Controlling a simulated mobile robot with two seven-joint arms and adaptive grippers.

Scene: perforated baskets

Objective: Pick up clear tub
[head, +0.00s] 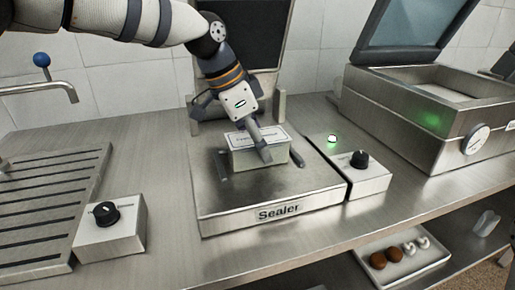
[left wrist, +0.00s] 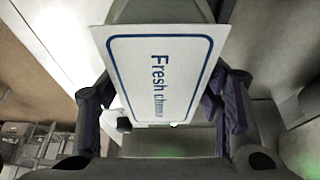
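A pale tub (head: 257,157) with a white, blue-bordered lid sits on the sealer's (head: 235,205) metal plate, between two dark bars. In the left wrist view the lid (left wrist: 160,62) fills the middle and reads "Fresh cheese". My left gripper (head: 260,143) reaches down at the tub, one finger in front of its near side. In the left wrist view the left gripper (left wrist: 168,108) has a purple-padded finger on each side of the tub. The pads are close to its edges; I cannot tell whether they touch. My right gripper is not in view.
Knob boxes stand left (head: 110,227) and right (head: 352,172) of the sealer; a green light glows on the right one. A metal chamber machine (head: 435,115) with a raised lid is at right. Below, a shelf tray (head: 405,262) holds small items near a clear container (head: 487,223).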

